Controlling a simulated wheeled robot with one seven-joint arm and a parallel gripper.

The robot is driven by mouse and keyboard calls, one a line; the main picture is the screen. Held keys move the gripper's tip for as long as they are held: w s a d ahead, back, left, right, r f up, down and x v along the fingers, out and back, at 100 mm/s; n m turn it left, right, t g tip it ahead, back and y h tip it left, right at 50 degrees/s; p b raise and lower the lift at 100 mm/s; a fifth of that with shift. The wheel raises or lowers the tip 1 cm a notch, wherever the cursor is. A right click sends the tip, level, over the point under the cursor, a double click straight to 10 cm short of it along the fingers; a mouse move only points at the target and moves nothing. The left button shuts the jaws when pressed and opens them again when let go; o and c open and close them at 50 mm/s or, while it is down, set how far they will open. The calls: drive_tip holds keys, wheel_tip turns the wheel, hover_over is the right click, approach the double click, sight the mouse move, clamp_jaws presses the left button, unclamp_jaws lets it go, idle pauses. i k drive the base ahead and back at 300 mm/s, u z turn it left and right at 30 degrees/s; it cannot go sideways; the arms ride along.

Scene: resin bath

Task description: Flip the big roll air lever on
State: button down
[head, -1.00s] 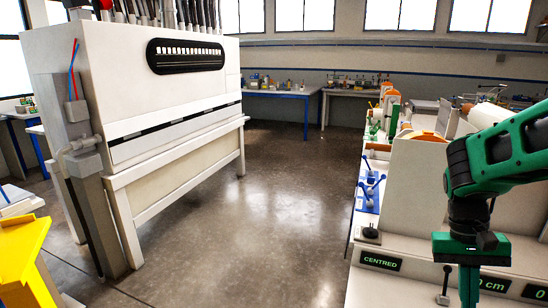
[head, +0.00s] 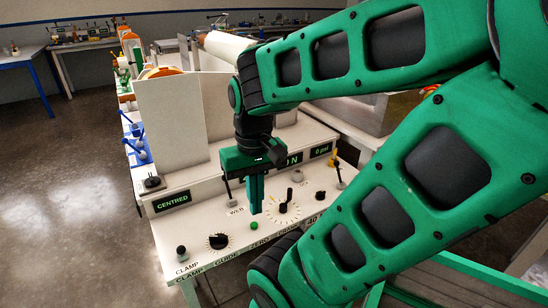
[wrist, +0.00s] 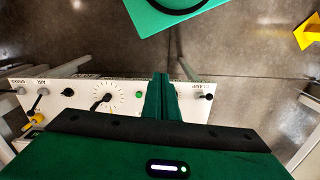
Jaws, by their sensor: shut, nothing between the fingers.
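My gripper (head: 256,207) is shut and empty, pointing down over the white control panel (head: 202,213), between a small lever and a large dial. In the wrist view its fingers (wrist: 161,80) are together beside a green button (wrist: 139,94). An "AIR" label shows at the left of the panel there, by a dark-tipped lever (wrist: 40,97). In the head view a yellow lever (head: 333,159) stands by the "0 psi" readout (head: 321,150), and a thin lever (head: 341,177) stands near it. I cannot tell which is the big roll air lever.
A dial (head: 283,208), a black knob (head: 218,241) and a lever at the panel's left (head: 228,188) surround my gripper. Upright pale plates (head: 172,130) rise behind the panel. Open floor (head: 65,200) lies to the left.

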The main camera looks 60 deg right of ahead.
sight(337, 163)
drive_tip(key=z, duration=1.85)
drive_tip(key=i, duration=0.4)
drive_tip(key=z, duration=0.2)
